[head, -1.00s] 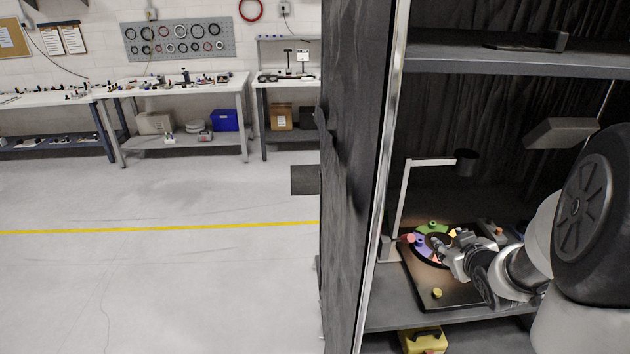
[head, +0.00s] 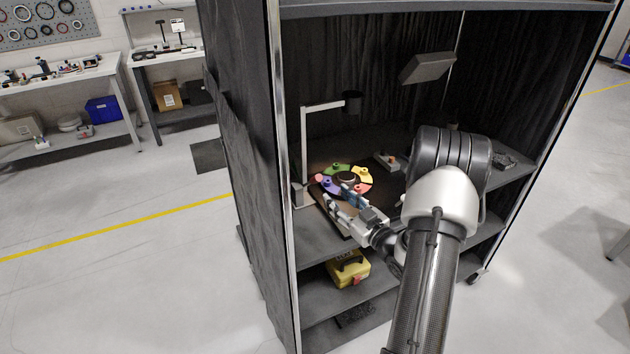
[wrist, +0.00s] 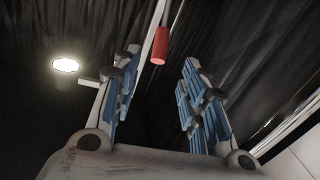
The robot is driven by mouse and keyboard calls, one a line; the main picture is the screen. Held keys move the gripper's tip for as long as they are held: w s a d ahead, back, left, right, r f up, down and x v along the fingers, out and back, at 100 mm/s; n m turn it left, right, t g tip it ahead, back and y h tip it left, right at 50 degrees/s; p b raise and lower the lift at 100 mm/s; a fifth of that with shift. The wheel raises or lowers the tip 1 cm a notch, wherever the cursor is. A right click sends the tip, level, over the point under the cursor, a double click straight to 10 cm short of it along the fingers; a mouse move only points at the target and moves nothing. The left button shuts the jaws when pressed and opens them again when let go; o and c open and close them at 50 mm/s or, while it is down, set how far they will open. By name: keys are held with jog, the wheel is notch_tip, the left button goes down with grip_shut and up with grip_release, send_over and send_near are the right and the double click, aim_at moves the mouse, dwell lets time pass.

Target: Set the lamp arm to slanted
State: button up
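The lamp has a pale upright post (head: 304,150) and a level arm (head: 326,105) ending in a dark cylindrical head (head: 353,102). It stands at the left of the cabinet shelf. In the wrist view the lit lamp head (wrist: 66,65) shows at the left, beyond the left finger. My gripper (head: 352,193) is low over the near edge of the coloured disc, below the lamp head. In the wrist view my gripper (wrist: 160,78) is open and empty, its blue-padded fingers wide apart. A red cylinder (wrist: 160,46) on a pale rod appears beyond the gap; I cannot tell what it belongs to.
The coloured disc (head: 331,170) lies on a dark board below the lamp. A grey slanted panel (head: 428,67) hangs at the upper right. A grey box with an orange knob (head: 386,161) sits behind my arm. A yellow case (head: 348,270) is on the lower shelf. The cabinet's left wall (head: 250,150) stands close.

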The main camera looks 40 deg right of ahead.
aim_at(316, 179)
jog(key=w, duration=0.7)
jog(key=w+d+b, duration=0.1)
jog(key=w, duration=0.3)
jog(key=shift+w, duration=0.3)
jog(key=shift+c, duration=0.2)
grip_shut()
